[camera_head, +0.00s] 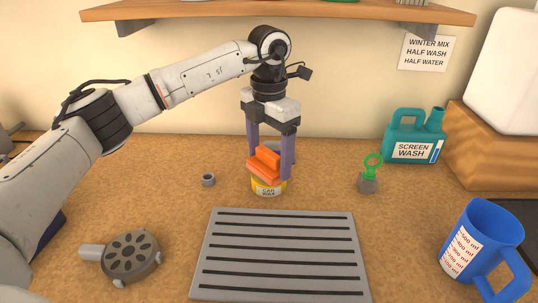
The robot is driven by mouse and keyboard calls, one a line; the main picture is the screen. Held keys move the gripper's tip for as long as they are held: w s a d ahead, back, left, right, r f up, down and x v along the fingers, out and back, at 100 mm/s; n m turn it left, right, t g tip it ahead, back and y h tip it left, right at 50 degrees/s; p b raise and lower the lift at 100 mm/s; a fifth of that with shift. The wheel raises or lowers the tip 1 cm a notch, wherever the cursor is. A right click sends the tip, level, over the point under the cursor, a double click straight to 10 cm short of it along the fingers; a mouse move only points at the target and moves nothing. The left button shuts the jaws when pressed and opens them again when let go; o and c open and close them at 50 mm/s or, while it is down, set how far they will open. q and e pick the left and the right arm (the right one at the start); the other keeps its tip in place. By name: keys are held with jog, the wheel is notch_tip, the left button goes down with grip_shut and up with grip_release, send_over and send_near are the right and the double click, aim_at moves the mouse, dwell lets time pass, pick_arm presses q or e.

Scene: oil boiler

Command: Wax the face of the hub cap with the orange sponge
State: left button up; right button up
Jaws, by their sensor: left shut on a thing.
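The orange sponge (264,162) is held upright between the fingers of my left gripper (271,160), which points straight down and is shut on it. The sponge is directly over a yellow tin labelled car wax (268,189) and overlaps its top in the head view; I cannot tell whether they touch. A round grey hub cap (131,256) with dark holes and a stub on its left lies at the front left. My right gripper is not in view.
A grey slotted mat (280,254) lies at the front middle. A small grey cup (208,179), a green-ringed item (369,174), a teal screen wash jug (414,136) and a blue measuring jug (484,246) stand around. A shelf (275,12) overhangs the back.

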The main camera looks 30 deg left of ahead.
aim_at(269, 152)
pick_arm(q)
jog(key=shift+f, duration=0.5)
dwell(1.6)
jog(key=shift+r+p, duration=2.9)
jog(key=shift+r, duration=0.65)
jog(key=shift+s+f, duration=0.1)
